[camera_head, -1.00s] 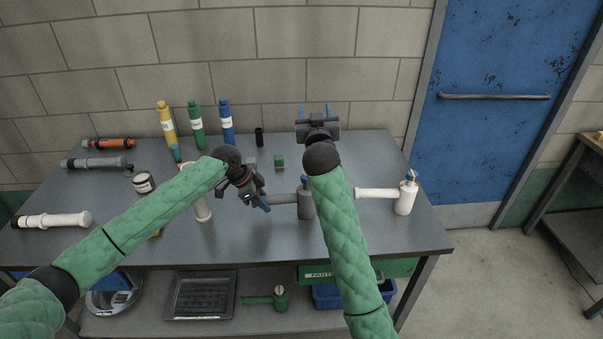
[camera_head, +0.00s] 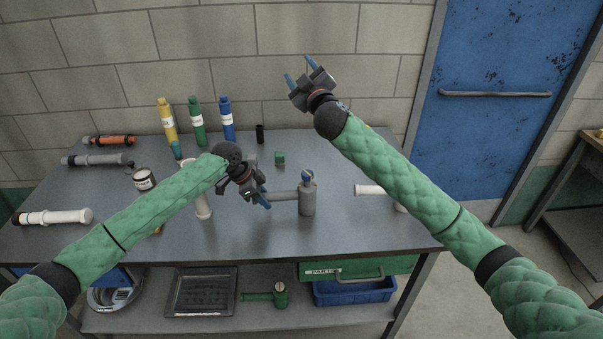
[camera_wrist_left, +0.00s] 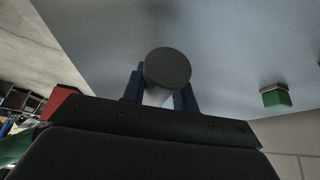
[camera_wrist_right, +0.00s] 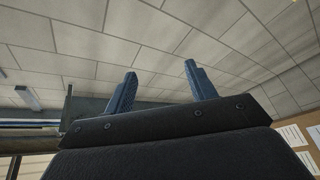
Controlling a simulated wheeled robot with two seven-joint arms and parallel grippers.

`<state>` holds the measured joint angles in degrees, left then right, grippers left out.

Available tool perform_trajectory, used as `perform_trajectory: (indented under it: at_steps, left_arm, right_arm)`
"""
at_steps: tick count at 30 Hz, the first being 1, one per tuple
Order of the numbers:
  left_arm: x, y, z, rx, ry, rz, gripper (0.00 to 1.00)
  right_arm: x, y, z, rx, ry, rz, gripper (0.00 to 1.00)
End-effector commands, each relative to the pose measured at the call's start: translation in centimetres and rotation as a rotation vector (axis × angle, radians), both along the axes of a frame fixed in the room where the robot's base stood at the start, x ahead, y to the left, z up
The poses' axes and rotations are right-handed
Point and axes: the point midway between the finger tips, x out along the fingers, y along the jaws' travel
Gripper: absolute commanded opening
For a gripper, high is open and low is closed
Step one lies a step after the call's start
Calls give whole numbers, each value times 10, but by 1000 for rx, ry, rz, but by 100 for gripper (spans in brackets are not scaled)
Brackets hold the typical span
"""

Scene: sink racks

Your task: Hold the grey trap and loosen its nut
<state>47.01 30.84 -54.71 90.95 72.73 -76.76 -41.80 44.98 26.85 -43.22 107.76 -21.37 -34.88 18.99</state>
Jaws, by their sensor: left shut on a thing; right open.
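The grey trap (camera_head: 307,199) stands upright on the table, with its side pipe (camera_head: 284,195) pointing left. A small blue part shows on its top; I cannot tell the nut apart clearly. My left gripper (camera_head: 264,197) is shut on the trap's side pipe. In the left wrist view a dark grey round end of the trap (camera_wrist_left: 167,68) shows between and beyond the blue fingers. My right gripper (camera_head: 298,68) is open and empty, raised above the table's back edge, apart from the trap. The right wrist view shows only wall between its fingers (camera_wrist_right: 160,88).
A white trap (camera_head: 369,190) lies to the right, partly hidden by my right arm. A green block (camera_head: 279,158) sits behind the grey trap. Bottles, including a blue one (camera_head: 226,120), stand at the back.

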Motion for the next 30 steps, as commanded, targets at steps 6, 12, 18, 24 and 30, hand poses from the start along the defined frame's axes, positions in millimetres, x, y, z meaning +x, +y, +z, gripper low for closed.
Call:
perform_trajectory:
  at_steps: [6, 12, 18, 24, 30]
  left_arm:
    - [0, 0, 0, 0, 0, 0, 9]
    - [0, 0, 0, 0, 0, 0, 9]
    - [0, 0, 0, 0, 0, 0, 9]
    - [0, 0, 0, 0, 0, 0, 9]
    - [0, 0, 0, 0, 0, 0, 9]
  right_arm:
    - [6, -11, -32, -127, 29, 68, 56]
    - [8, -32, -78, -212, 94, 145, 56]
    - [4, -68, -138, -258, 203, 232, 56]
    - [-17, -113, -216, -236, 366, 342, 56]
    - [-63, -138, -302, -90, 573, 501, 56]
